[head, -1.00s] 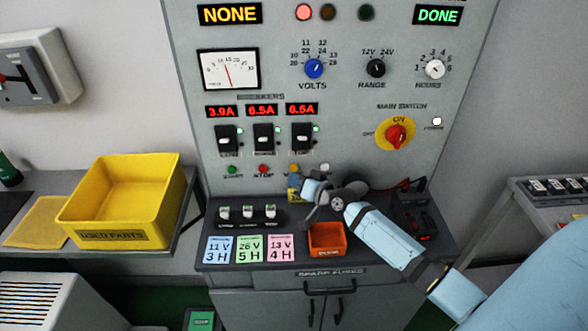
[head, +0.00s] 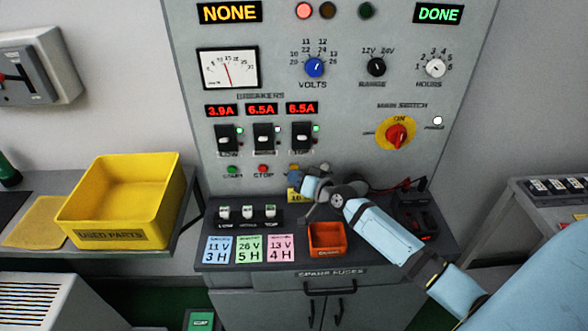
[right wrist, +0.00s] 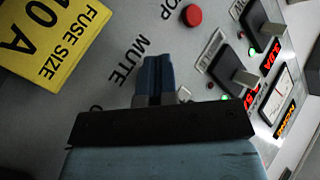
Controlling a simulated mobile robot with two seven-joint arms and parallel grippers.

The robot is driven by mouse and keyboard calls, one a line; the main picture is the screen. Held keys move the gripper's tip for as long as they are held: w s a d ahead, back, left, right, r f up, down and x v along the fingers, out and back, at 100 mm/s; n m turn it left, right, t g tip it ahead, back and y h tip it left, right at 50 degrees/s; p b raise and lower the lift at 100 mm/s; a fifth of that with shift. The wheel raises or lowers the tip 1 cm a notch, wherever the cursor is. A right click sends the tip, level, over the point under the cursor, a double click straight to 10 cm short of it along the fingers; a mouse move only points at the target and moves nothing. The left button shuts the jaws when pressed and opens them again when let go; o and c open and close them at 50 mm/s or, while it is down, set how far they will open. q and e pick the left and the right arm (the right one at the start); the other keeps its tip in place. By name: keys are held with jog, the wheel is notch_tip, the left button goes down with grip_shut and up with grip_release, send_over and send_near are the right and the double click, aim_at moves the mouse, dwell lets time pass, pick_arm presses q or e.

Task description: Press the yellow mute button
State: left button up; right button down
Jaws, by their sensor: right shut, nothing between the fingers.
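The panel (head: 344,120) stands upright with a row of small buttons low on its face. The MUTE label (right wrist: 130,61) shows beside my right fingertips in the right wrist view. The yellow mute button is hidden there behind the fingers, and I cannot make it out clearly in the head view. My right gripper (head: 296,174) is shut and empty, its tips at the button row, right of the red stop button (head: 263,169). Its dark blue fingers (right wrist: 154,66) point at the panel in the right wrist view. I cannot tell whether they touch the button. My left gripper is out of view.
A green start button (head: 232,170) sits left of stop. Breaker switches (head: 265,138) are above. A yellow fuse-size label (right wrist: 42,38) is close by. An orange bin (head: 327,240) and coloured cards (head: 250,249) lie on the shelf below. A yellow used-parts bin (head: 125,201) stands left.

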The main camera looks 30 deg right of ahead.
jog(key=shift+w+d, duration=0.15)
jog(key=shift+w, duration=0.1)
dwell(0.5)
jog(key=shift+s, duration=0.1)
jog(key=shift+s+a+p, duration=0.3)
jog(key=shift+s+a, duration=0.15)
jog(key=shift+s, duration=0.15)
jog(key=s+a+p, duration=0.1)
jog(key=s+p, duration=0.1)
jog(key=s, duration=0.1)
jog(key=s+a, duration=0.1)
jog(key=shift+s+a+p, duration=0.15)
jog(key=shift+a+p, duration=0.15)
jog(key=shift+p, duration=0.1)
dwell(0.8)
